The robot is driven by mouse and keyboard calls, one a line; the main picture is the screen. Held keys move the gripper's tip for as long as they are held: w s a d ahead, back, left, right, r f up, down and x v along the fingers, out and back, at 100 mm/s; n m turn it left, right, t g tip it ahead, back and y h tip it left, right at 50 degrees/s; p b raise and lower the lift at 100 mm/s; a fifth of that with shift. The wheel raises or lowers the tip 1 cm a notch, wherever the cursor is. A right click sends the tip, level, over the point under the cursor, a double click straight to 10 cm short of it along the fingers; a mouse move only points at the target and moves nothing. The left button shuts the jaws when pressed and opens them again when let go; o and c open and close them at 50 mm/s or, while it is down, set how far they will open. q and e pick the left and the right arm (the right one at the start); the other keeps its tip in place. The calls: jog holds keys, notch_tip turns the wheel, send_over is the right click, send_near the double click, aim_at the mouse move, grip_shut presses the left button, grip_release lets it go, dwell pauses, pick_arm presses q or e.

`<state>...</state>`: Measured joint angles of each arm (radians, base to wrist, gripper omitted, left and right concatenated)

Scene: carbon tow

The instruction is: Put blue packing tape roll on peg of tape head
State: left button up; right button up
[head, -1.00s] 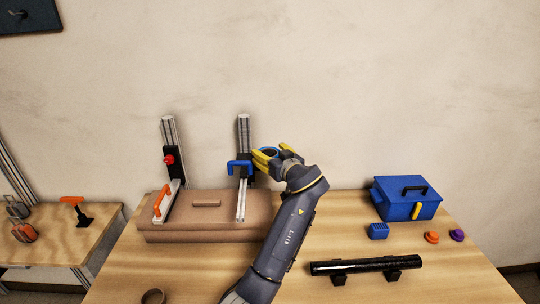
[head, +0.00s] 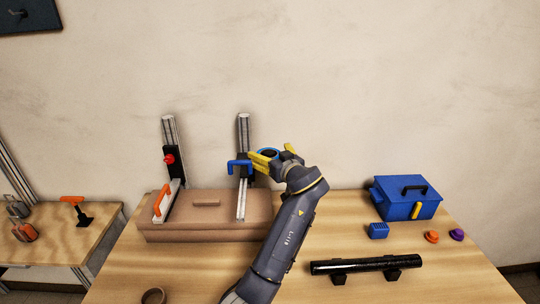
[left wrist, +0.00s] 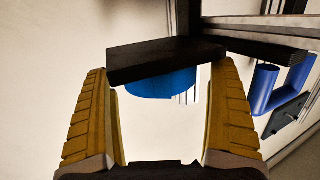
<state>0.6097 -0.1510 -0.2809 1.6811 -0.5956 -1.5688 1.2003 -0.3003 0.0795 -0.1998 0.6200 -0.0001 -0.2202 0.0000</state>
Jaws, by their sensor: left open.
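The blue packing tape roll (head: 267,152) is at the black tape head on the right-hand upright rail (head: 243,132). In the left wrist view the blue roll (left wrist: 162,84) shows below a black block (left wrist: 165,60) of the tape head, which hides much of it. The peg is hidden, so I cannot see how the roll sits on it. My left gripper (head: 277,156) is open, its yellow fingers on either side of the roll; in the left wrist view gaps show beside the roll. A blue handle (head: 240,167) is on the same rail. My right gripper is not in view.
A brown case (head: 208,228) lies under the rails. A second rail at left carries a red knob (head: 169,159) and an orange handle (head: 160,200). A blue toolbox (head: 405,208) and a black tube (head: 365,265) on stands are at right.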

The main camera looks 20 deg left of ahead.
aim_at(271, 154)
pick_arm(q)
jog(key=shift+r, duration=0.15)
jog(key=shift+v, duration=2.05)
jog(key=shift+c, duration=0.4)
